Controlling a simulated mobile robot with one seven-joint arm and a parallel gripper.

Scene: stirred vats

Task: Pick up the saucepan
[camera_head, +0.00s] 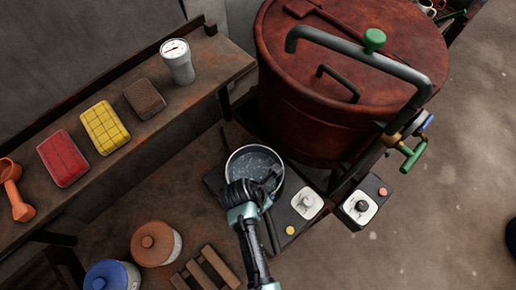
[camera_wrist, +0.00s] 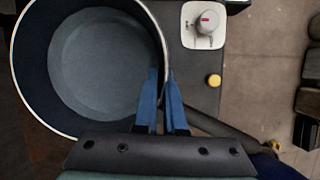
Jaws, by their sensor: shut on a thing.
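The saucepan (camera_head: 252,160) is a round, empty pan with a grey inside and a pale rim. It stands upright at or just above a dark hob beside the large red vat; I cannot tell whether it is lifted. In the wrist view the saucepan (camera_wrist: 95,60) fills the upper left. My gripper (camera_head: 269,180) reaches over its near side. In the wrist view the blue fingers of my gripper (camera_wrist: 164,75) are shut on its right wall, one on each side of the rim. The dark handle (camera_wrist: 215,125) runs to the lower right.
The red vat (camera_head: 345,70) with its bent grey pipe stands close behind the saucepan. A control panel (camera_head: 292,222) with a knob is at its right. A bench (camera_head: 85,185) with sponges and a gauge (camera_head: 177,62) is at left. Lidded pots (camera_head: 155,243) stand at the front left.

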